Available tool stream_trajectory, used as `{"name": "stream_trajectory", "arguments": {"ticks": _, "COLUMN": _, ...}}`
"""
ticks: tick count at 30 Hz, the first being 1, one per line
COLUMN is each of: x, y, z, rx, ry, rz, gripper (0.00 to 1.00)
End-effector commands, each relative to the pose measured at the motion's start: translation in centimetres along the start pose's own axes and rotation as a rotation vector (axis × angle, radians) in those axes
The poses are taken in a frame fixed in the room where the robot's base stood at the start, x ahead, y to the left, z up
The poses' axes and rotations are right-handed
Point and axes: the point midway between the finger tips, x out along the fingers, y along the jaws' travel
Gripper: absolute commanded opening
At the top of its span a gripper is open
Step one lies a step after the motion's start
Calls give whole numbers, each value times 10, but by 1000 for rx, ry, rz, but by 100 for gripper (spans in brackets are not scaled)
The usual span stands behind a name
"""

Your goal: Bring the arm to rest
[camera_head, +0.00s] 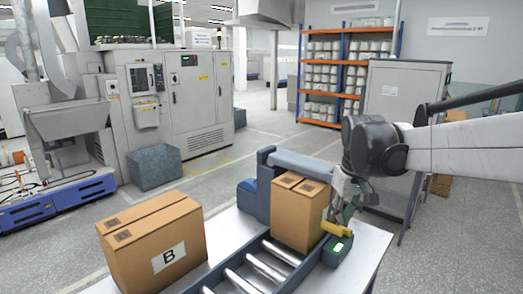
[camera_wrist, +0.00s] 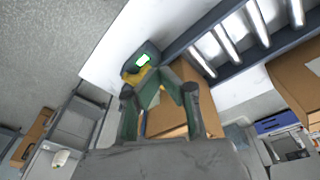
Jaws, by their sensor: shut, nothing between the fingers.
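My gripper (camera_head: 345,208) hangs from the arm at the right of the head view, beside the right side of a small carton (camera_head: 298,215). It is shut and empty; its fingers also show in the wrist view (camera_wrist: 157,78). Just below it is a dark device with a lit green display (camera_head: 338,247), with a yellow part (camera_head: 335,229) at its top. The device also shows beyond the fingers in the wrist view (camera_wrist: 142,60). I cannot tell whether the fingers touch the yellow part. My arm reaches in from the right edge.
The small carton stands on a roller conveyor (camera_head: 267,265) under a grey arch (camera_head: 300,164). A larger carton marked B (camera_head: 153,245) stands to its left on the white table (camera_head: 360,252). A grey cabinet (camera_head: 405,95) stands behind my arm. Open floor lies beyond the table.

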Motion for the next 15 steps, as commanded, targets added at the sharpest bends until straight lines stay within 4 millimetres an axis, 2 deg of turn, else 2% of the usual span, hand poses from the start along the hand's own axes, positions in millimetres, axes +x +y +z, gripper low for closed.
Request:
{"name": "stream_trajectory", "arguments": {"ticks": 1, "x": -6, "y": -4, "z": 13, "rx": 10, "ry": 19, "rz": 5, "gripper": 0}}
{"name": "stream_trajectory", "arguments": {"ticks": 6, "x": -22, "y": -16, "z": 50, "rx": 50, "ry": 92, "rz": 20, "gripper": 0}}
{"name": "stream_trajectory", "arguments": {"ticks": 15, "x": -33, "y": -36, "z": 117, "rx": 118, "ry": 220, "rz": 40, "gripper": 0}}
